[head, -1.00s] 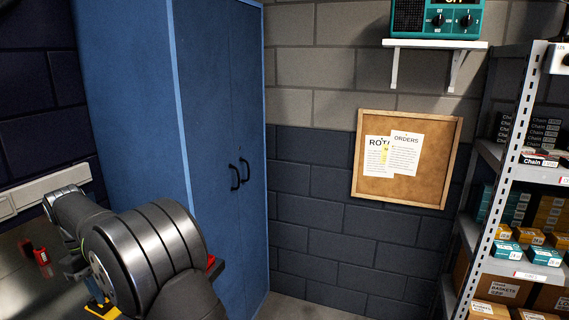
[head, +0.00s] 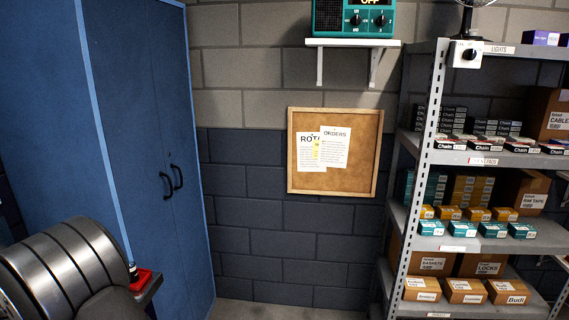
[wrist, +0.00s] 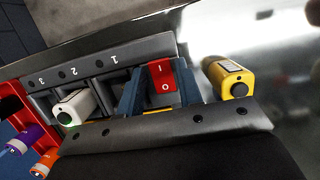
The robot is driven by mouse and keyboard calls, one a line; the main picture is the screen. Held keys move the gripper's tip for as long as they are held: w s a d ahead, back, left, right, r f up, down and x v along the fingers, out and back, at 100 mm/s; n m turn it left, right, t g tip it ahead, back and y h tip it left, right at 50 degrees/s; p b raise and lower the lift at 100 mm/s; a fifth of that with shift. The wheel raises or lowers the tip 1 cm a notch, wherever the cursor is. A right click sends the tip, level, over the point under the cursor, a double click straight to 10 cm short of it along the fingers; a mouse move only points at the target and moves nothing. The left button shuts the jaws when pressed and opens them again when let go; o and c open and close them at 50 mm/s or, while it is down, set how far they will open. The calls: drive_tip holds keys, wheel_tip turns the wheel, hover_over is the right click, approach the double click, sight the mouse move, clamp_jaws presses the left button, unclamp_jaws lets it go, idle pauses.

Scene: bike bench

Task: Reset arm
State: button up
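My gripper (wrist: 158,92) shows in the wrist view as two dark blue fingers standing apart. Behind is a dark rack (wrist: 150,50) numbered 1, 2 and 3. A white battery-like block (wrist: 75,106) sits left of the fingers, and a yellow block (wrist: 228,78) is to their right. In the head view only my arm's metal link shows at the lower left, and my gripper is out of sight.
A blue cabinet (head: 150,100) stands beside my arm. A corkboard (head: 350,165) hangs on the wall under a shelf with a teal radio (head: 354,18). Metal shelving (head: 425,170) with boxes is at right. Purple and orange cylinders (wrist: 25,142) lie near a red tray (wrist: 12,100).

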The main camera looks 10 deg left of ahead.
drive_tip(key=shift+r, duration=0.15)
drive_tip(key=v, duration=1.7)
drive_tip(key=x, duration=1.7)
drive_tip(key=shift+d+y, duration=0.25)
drive_tip(key=shift+y, duration=0.5)
drive_tip(key=shift+d+y, duration=0.2)
drive_tip(key=shift+y, duration=0.55)
wheel_tip(320, 180, up, 16)
drive_tip(key=n, duration=0.4)
drive_tip(key=shift+a+n, duration=0.15)
drive_tip(key=shift+n, duration=0.25)
